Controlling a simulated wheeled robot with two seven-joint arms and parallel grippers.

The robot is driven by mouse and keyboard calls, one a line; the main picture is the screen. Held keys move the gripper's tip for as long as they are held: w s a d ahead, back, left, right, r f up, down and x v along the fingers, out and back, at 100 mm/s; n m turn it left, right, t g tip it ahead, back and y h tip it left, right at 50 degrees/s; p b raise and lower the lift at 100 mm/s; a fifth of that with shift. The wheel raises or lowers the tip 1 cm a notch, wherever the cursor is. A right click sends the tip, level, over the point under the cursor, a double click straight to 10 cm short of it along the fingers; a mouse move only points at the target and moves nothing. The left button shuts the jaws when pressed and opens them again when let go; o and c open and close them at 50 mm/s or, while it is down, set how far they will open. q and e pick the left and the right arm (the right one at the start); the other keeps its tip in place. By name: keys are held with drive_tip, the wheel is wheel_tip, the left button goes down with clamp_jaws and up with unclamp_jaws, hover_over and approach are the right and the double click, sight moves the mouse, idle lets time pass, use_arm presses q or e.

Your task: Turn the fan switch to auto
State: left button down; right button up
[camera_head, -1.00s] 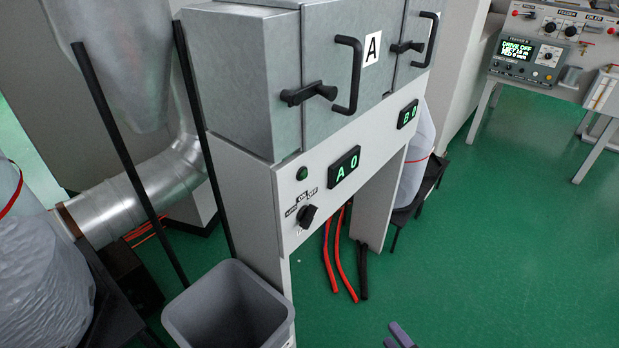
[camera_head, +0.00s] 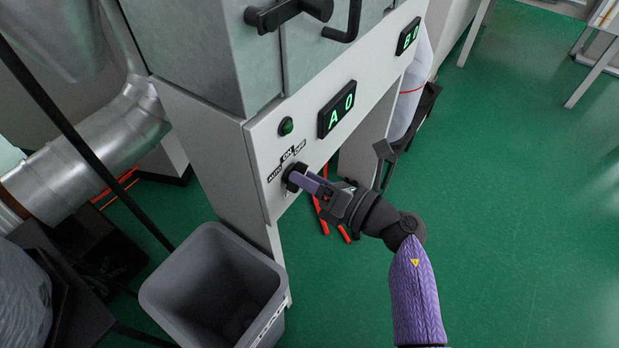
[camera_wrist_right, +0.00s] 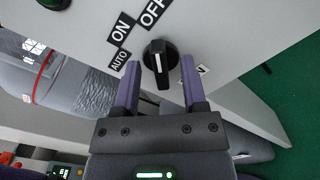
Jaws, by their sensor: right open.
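The fan switch is a black rotary knob (camera_wrist_right: 159,62) with a white pointer line, on the light grey panel. Labels AUTO (camera_wrist_right: 119,60), ON and OFF stand around it in the right wrist view. In the head view the knob (camera_head: 292,178) is partly hidden behind my gripper. My right gripper (camera_wrist_right: 160,82) is open, with one purple finger on each side of the knob; whether they touch it I cannot tell. In the head view my right gripper (camera_head: 308,183) reaches the panel from the right. My left gripper is not in view.
A green button (camera_head: 286,126) and a display reading A 0 (camera_head: 337,109) sit above the knob. A grey bin (camera_head: 163,294) stands below left. Black door handles (camera_head: 290,12) project above. Green floor (camera_head: 500,220) is clear at right.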

drive_tip(key=shift+c, duration=0.4)
clamp_jaws()
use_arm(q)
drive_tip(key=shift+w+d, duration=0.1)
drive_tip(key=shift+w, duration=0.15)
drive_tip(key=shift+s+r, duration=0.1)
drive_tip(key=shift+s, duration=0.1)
